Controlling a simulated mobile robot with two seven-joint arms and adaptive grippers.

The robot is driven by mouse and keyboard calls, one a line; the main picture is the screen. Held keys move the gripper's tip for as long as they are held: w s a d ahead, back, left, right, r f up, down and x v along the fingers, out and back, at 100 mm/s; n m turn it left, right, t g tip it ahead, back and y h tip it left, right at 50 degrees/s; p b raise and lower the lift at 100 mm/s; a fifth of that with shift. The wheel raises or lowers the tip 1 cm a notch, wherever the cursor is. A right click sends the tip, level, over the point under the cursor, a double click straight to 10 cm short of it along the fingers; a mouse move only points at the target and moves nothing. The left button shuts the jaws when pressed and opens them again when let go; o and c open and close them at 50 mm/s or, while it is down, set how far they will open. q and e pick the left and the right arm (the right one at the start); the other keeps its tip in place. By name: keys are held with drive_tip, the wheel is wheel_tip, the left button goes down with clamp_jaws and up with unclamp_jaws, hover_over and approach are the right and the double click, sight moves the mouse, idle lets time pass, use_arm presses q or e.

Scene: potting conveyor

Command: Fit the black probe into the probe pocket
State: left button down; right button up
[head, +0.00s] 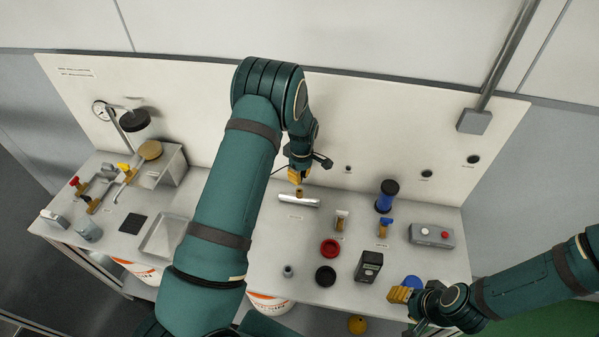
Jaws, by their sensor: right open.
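My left gripper (296,176) has yellow fingertips pointing down over a short silver pipe (298,201) with a brass fitting (299,192) on top, which may be the probe pocket. A thin black line (279,170) runs beside this gripper; I cannot tell if it belongs to the black probe. The probe itself is not clearly visible, and whether the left fingers hold anything is too small to tell. My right gripper (401,295) is open at the front right of the bench, beside a blue round part (413,283).
The white bench (315,220) carries a red ring (330,248), a black disc (326,276), a black meter (369,266), a blue-black cylinder (387,196), two small valves and a grey button box (431,235). A back panel (370,120) stands behind. My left arm hides the bench's middle.

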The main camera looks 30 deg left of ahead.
use_arm(q)
drive_tip(key=shift+f+b, duration=0.35)
drive_tip(key=shift+f, duration=0.6)
drive_tip(key=shift+r, duration=0.1)
drive_tip(key=shift+f, duration=0.2)
drive_tip(key=shift+b, duration=0.7)
idle(0.8)
drive_tip(key=shift+f+b, duration=1.45)
drive_tip(key=shift+f, duration=0.4)
drive_tip(key=c, duration=1)
unclamp_jaws()
drive_tip(key=shift+c, duration=0.2)
